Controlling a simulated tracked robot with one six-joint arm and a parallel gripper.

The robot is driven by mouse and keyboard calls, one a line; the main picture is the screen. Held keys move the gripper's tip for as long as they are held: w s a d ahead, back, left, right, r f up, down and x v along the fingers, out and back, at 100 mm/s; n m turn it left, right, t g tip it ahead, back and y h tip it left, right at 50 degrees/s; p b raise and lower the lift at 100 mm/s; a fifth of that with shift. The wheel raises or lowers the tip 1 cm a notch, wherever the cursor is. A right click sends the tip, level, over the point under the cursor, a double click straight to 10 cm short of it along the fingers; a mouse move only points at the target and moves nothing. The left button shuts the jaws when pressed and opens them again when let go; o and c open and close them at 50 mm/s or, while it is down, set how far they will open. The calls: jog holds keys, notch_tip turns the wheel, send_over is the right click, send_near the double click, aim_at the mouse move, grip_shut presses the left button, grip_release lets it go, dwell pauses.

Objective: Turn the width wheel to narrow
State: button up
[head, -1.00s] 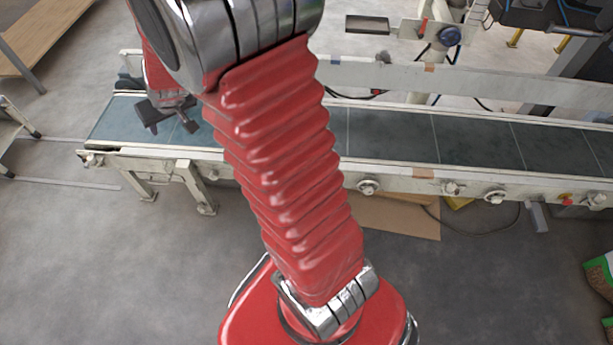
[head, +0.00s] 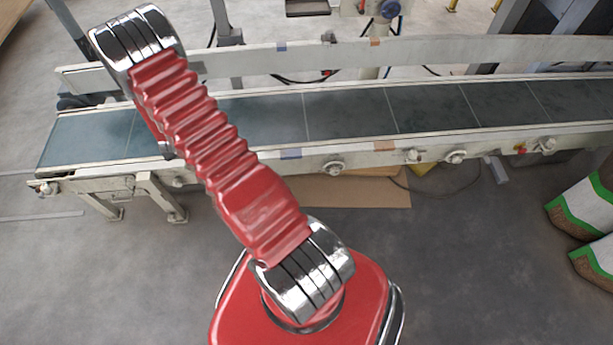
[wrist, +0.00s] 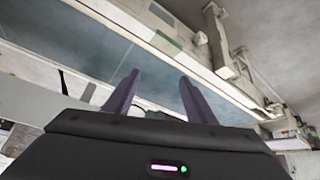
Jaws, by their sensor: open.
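I cannot tell for sure which part is the width wheel. A round blue knob (head: 388,9) on a pale post behind the conveyor shows at the top edge of the head view. Several small pale knobs sit on the conveyor's front rail, one near the middle (head: 334,168) and one further right (head: 456,156). My gripper (wrist: 160,77) is open and empty in the wrist view, its two dark purple fingers apart above the conveyor. In the head view my arm hides the gripper. No wheel shows between the fingers.
The conveyor (head: 350,112) with a dark blue-green belt runs across the head view. A cardboard sheet (head: 340,192) lies on the floor below it. White and green bags (head: 590,205) stand at the right. The floor at front left is clear.

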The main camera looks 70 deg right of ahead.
jog(key=s+d+f+g+h, duration=0.1)
jog(key=s+d+f, duration=0.1)
jog(key=s+f, duration=0.3)
jog(key=s+d+f+m+g, duration=0.1)
jog(key=s+d+f, duration=0.2)
jog(key=f, duration=0.4)
jog(key=s+d+f+g+h, duration=0.1)
jog(key=s+d+f, duration=0.1)
jog(key=s+f, duration=0.35)
jog(key=s+d+f+g+h, duration=0.1)
jog(key=s+f+g+h, duration=0.1)
jog(key=s+f, duration=1.35)
jog(key=n+g+h, duration=0.2)
jog(key=g+h, duration=0.2)
jog(key=h, duration=0.4)
send_near(334, 174)
jog(key=f+v, duration=0.1)
jog(key=v, duration=0.5)
jog(key=shift+d+r, duration=0.1)
jog(key=shift+r, duration=0.25)
jog(key=shift+d, duration=0.1)
jog(key=shift+x, duration=6.8)
jog(key=shift+r, duration=0.2)
jog(key=shift+c, duration=0.4)
